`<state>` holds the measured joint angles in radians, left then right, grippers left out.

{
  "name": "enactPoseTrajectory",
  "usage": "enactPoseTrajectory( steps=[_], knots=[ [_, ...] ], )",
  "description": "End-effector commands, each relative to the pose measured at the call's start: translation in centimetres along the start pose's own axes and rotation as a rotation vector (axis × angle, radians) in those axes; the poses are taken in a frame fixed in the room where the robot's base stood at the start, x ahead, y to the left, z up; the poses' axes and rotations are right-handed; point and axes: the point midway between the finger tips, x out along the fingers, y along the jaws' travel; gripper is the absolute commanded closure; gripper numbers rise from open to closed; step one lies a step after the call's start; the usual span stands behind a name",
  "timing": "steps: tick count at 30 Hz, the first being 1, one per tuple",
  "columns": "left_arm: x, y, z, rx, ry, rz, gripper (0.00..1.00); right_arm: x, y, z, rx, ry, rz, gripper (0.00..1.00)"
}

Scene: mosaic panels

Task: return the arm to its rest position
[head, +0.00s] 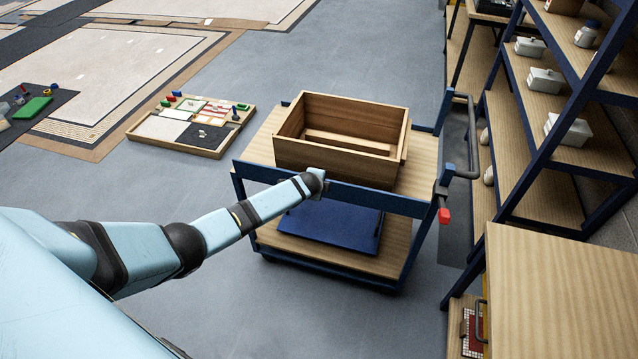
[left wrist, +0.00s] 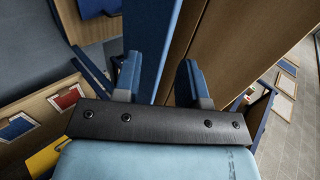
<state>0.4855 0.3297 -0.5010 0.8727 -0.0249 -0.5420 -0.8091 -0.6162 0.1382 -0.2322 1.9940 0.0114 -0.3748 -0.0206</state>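My left arm reaches in from the left in the head view. Its gripper (head: 316,178) is at the near side of a cart, by the blue top rail (head: 395,204) and in front of a wooden crate (head: 335,158). In the left wrist view the two fingers of the left gripper (left wrist: 160,82) stand apart. A blue bar (left wrist: 152,30) and a brown wooden surface (left wrist: 185,35) show behind and between them. I cannot tell whether the fingers touch the bar. Nothing is seen clamped between them. My right gripper is in neither view.
The cart has a wooden top (head: 425,165) and a lower shelf with a blue panel (head: 333,225). A grey handle (head: 472,140) rises at its right. A shelving rack (head: 545,115) and wooden cabinet (head: 565,285) stand right. A mosaic tray (head: 190,128) lies on the floor.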

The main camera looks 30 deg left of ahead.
Motion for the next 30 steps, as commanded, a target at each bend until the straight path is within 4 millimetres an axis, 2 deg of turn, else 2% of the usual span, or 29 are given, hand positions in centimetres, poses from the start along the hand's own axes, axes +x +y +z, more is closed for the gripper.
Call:
enactPoseTrajectory(
  steps=[9,11,14,17,18,21,25,30],
  knots=[
    [-0.1,0.5,-0.2,-0.004,0.005,0.003,0.62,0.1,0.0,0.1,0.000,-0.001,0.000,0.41],
    [-0.3,1.6,-0.8,-0.019,0.018,0.007,0.62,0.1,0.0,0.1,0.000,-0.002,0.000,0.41],
    [-1.6,5.1,-2.8,-0.083,0.070,0.020,0.62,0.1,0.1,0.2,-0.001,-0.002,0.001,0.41],
    [-4.4,10.2,-5.8,-0.199,0.147,0.040,0.62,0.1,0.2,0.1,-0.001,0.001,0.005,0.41],
    [-5.8,12.4,-6.8,-0.256,0.178,0.051,0.62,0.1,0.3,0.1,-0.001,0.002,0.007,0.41],
    [-9.9,16.8,-9.1,-0.406,0.250,0.074,0.62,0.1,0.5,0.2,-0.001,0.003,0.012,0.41],
    [-15.9,21.5,-10.7,-0.610,0.323,0.107,0.62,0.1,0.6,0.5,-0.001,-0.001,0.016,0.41],
    [-24.3,25.4,-11.0,-0.883,0.385,0.141,0.62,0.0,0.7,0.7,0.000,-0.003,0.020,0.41]
  ],
)
